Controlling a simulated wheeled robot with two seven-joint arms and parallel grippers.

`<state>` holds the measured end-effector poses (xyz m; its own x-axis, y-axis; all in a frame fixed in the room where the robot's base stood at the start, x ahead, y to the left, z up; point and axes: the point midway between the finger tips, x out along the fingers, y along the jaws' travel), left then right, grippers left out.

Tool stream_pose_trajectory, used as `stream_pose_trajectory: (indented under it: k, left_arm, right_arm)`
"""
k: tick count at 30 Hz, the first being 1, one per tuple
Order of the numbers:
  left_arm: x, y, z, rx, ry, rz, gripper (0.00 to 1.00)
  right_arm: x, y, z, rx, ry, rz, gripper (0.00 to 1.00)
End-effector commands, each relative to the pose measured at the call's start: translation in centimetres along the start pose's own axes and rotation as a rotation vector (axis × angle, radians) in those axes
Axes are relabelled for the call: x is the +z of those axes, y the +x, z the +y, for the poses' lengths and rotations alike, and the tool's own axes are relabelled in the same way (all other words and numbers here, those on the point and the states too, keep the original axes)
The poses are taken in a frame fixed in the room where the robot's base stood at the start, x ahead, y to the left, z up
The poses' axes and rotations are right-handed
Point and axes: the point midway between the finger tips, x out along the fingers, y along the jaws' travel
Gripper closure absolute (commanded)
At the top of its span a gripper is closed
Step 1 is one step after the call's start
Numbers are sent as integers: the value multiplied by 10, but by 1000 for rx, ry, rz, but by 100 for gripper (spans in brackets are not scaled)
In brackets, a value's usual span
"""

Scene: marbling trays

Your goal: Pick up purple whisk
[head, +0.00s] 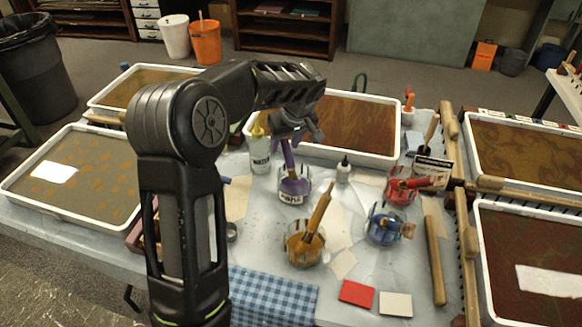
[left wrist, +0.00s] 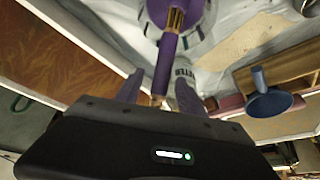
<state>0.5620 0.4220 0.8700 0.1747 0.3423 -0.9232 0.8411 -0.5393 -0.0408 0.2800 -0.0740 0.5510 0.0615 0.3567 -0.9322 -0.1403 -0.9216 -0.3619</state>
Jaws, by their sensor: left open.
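The purple whisk (head: 289,158) stands tilted in a clear jar labelled PURPLE (head: 293,196), its handle pointing up. My left gripper (head: 298,138) is open at the top of the handle. In the left wrist view the purple handle (left wrist: 165,62) runs down between the two open fingers of my left gripper (left wrist: 160,84). I cannot tell whether either finger touches it. The whisk's lower end is down in the jar. My right gripper is not in view.
A WATER bottle (head: 260,152) stands just left of the purple jar, and a small dropper bottle (head: 343,170) to its right. Jars with an orange tool (head: 316,215), a blue one (head: 385,224) and a red one (head: 408,184) stand nearby. A white-rimmed tray (head: 394,128) lies behind.

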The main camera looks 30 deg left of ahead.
Motion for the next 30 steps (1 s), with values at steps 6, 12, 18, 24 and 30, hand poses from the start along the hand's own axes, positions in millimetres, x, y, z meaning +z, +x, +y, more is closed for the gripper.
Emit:
stream_pose_trajectory:
  k: [6,12,18,24,30]
  left_arm:
    - [0,0,0,0,0,0,55]
    - [0,0,0,0,0,0,61]
    - [0,0,0,0,0,0,78]
    - [0,0,0,0,0,0,94]
    - [0,0,0,0,0,0,100]
  right_arm:
    - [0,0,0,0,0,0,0]
    - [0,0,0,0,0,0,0]
    - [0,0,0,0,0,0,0]
    - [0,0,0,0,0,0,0]
    - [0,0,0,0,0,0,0]
